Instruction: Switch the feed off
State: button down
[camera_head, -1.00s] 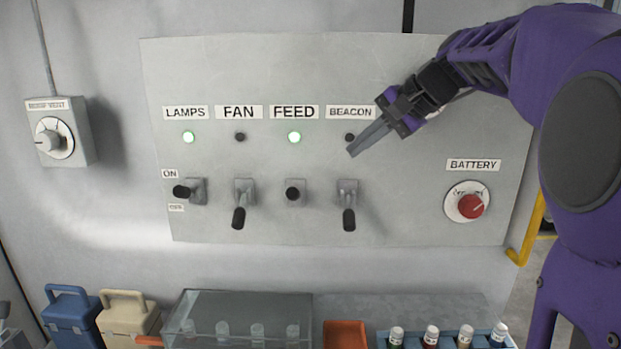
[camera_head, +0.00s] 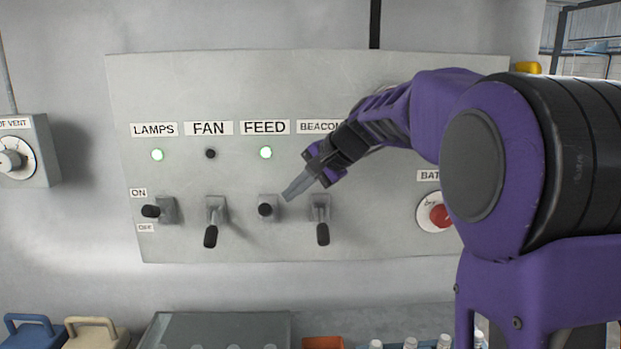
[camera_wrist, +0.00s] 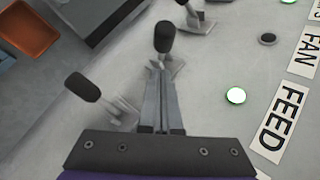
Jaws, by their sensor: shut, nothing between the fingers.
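The FEED lever (camera_head: 265,210) has a black knob and appears to point out toward the camera in the head view. The green FEED lamp (camera_head: 265,153) above it is lit. My gripper (camera_head: 288,196) is shut and empty, its fingertips just up and to the right of the FEED lever. In the wrist view, the shut fingers (camera_wrist: 159,75) point at the base of the FEED lever (camera_wrist: 165,37); I cannot tell whether they touch it. The lit FEED lamp (camera_wrist: 236,96) and FEED label (camera_wrist: 281,124) show to the right there.
The FAN lever (camera_head: 211,235) and BEACON lever (camera_head: 322,232) hang down close on either side. The LAMPS lever (camera_head: 152,211) is at left under a lit lamp. The red BATTERY knob (camera_head: 440,215) is partly behind my arm. A clear-topped case (camera_head: 215,328) stands below the panel.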

aim_at(266, 211)
jog(key=shift+s+a+f, duration=0.25)
jog(key=shift+a+f, duration=0.05)
jog(key=shift+a, duration=0.25)
jog(key=shift+s+a+f, duration=0.2)
jog(key=shift+a+f, duration=0.05)
jog(key=shift+a, duration=0.3)
jog(key=shift+f+b, duration=0.1)
jog(key=shift+b, duration=0.2)
jog(key=shift+s+f+t+b, duration=0.15)
jog(key=shift+t+b, duration=0.15)
jog(key=shift+b, duration=0.3)
